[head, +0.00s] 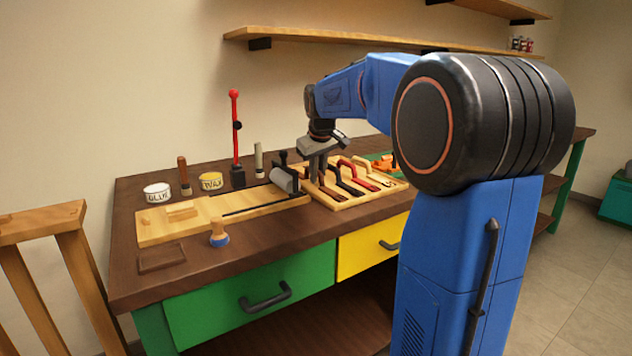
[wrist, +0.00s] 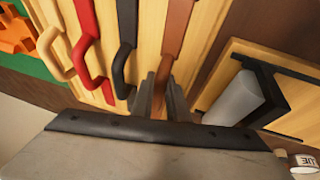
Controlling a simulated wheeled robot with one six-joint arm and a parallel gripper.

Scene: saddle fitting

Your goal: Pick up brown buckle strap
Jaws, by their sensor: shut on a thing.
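The brown buckle strap (wrist: 176,36) lies in the wooden tray, the strap closest to the roller in the wrist view. My gripper (wrist: 160,92) is down over the tray and its two grey fingers are shut on the strap, one on each side. In the head view my gripper (head: 317,178) reaches down at the tray's left end, and the brown strap is mostly hidden behind it. The strap still appears to lie along the tray; whether it is lifted at all I cannot tell.
A black strap (wrist: 124,50), a red strap (wrist: 88,35) and a tan strap (wrist: 52,45) lie beside it in the wooden tray (head: 343,205). A grey roller (head: 284,180) on a wooden board (head: 155,232) stands close on the left. A red-handled lever tool (head: 235,130) stands behind the board.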

